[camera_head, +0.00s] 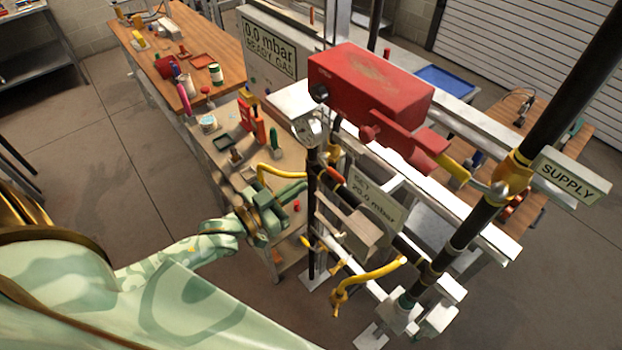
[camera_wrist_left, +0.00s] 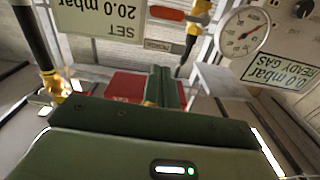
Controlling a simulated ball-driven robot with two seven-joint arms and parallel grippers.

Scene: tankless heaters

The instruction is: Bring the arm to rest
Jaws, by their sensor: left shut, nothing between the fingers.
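My left arm (camera_head: 185,252), pale green with a camouflage pattern, comes in from the left in the head view. It reaches toward the pipe rig. My left gripper (camera_head: 299,190) is dark green, shut and empty, in front of the workbench and left of the black upright pipe. In the left wrist view the closed fingers (camera_wrist_left: 164,82) point at the rig, with nothing between them. My right gripper is not in view.
The rig carries a red box (camera_head: 370,85), a round gauge (camera_head: 308,127), a yellow-handled supply valve (camera_head: 455,170), and a lower yellow handle (camera_head: 372,274). A bench with tools (camera_head: 215,160) stands behind the gripper. The floor (camera_head: 90,150) at left is clear.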

